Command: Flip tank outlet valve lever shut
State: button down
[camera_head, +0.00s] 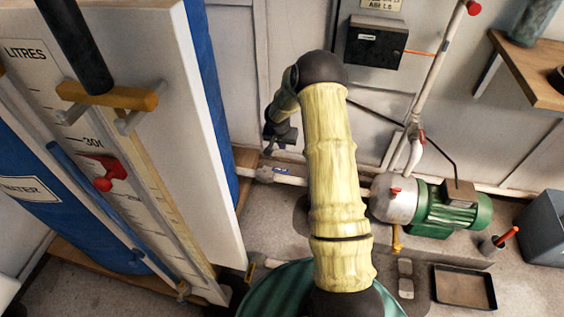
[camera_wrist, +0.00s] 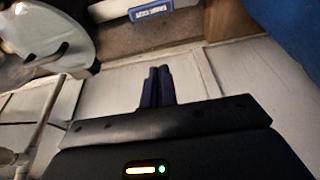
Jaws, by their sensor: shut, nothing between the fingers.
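In the head view, a pale pipe (camera_head: 290,180) runs low from the blue tank (camera_head: 207,80) to the pump. A pale fitting (camera_head: 264,174) sits on the pipe beside the tank. I cannot clearly make out the outlet valve's lever in either view. My gripper (camera_head: 268,151) hangs beside the tank, just above the fitting in the picture; its gap to the pipe is unclear. In the wrist view, the dark fingers (camera_wrist: 157,72) are together and empty, over pale wall panels.
A green pump (camera_head: 450,210) with a pale housing stands right of my arm. A red valve handle (camera_head: 418,136) is on the upright pipe. A black tray (camera_head: 465,287) lies at front right.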

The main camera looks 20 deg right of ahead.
aim_at(279, 170)
notch_tip(279, 170, down, 9)
jog(key=b, duration=0.7)
jog(key=shift+s+a+f, duration=0.2)
jog(key=shift+s, duration=0.1)
dwell(0.4)
